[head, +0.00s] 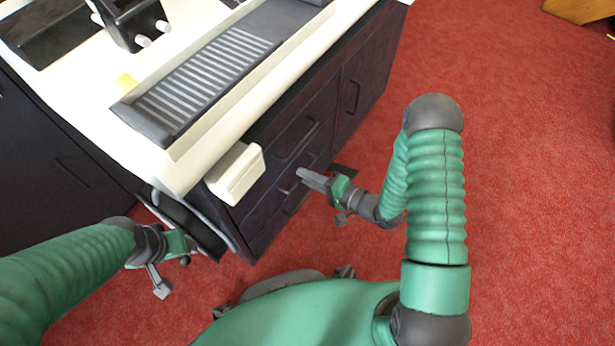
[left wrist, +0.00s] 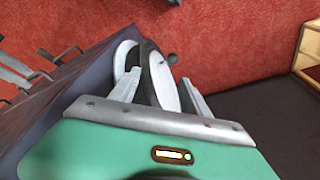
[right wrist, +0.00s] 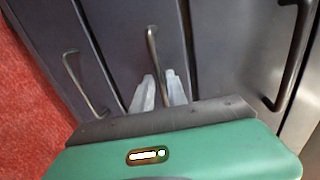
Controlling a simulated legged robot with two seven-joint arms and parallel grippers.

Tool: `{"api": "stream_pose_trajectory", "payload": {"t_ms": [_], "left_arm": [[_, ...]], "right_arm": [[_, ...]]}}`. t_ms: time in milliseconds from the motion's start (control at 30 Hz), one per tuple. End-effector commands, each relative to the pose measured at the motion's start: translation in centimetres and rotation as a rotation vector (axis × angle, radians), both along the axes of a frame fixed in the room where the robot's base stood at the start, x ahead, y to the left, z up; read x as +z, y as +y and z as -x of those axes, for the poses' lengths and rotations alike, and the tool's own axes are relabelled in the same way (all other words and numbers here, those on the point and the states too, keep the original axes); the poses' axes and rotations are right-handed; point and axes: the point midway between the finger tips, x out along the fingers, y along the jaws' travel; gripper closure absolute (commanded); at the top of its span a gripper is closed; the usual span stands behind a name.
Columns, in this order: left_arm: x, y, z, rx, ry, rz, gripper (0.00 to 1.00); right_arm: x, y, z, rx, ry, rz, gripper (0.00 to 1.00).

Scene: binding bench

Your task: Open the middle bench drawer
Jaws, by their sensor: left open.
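The dark bench front has a stack of drawers with bar handles in the head view. The middle drawer (head: 272,200) looks flush with its neighbours. Its handle (head: 287,188) also shows in the right wrist view (right wrist: 152,48). My right gripper (head: 303,174) is at this handle; in the right wrist view its fingers (right wrist: 161,80) lie close on both sides of the bar and look shut on it. My left gripper (head: 173,273) is open and empty, low beside the bench's left corner; its spread fingers (left wrist: 160,82) show in the left wrist view.
A cream box (head: 236,172) juts from the bench edge above the drawers. A black-and-white rounded object (head: 188,217) is at the bench corner near my left gripper; it also shows between the fingers in the left wrist view (left wrist: 155,75). Red carpet (head: 530,200) to the right is clear.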

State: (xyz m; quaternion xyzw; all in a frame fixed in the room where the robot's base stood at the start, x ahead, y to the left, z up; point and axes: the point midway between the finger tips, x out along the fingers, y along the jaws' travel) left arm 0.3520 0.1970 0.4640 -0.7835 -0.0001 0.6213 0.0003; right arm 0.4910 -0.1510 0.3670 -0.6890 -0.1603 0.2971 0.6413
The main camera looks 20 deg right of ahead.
Motion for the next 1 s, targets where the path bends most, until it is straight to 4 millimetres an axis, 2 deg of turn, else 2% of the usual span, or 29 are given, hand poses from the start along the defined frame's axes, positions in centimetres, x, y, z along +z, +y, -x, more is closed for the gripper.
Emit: {"api": "stream_pose_trajectory", "payload": {"t_ms": [33, 100, 133, 1000], "left_arm": [[0.00, 0.00, 0.00, 0.000, 0.000, 0.000, 0.45], [0.00, 0.00, 0.00, 0.000, 0.000, 0.000, 0.45], [0.00, 0.00, 0.00, 0.000, 0.000, 0.000, 0.45], [-0.03, 0.00, 0.00, 0.000, 0.000, 0.000, 0.45]], "right_arm": [[-0.01, -0.01, 0.01, 0.000, 0.000, 0.000, 0.90], [-0.02, -0.01, 0.02, 0.000, 0.000, 0.000, 0.99], [-0.03, -0.02, 0.02, 0.000, 0.000, 0.000, 1.00], [-0.21, -0.03, 0.09, 0.000, 0.005, 0.002, 1.00]]}}
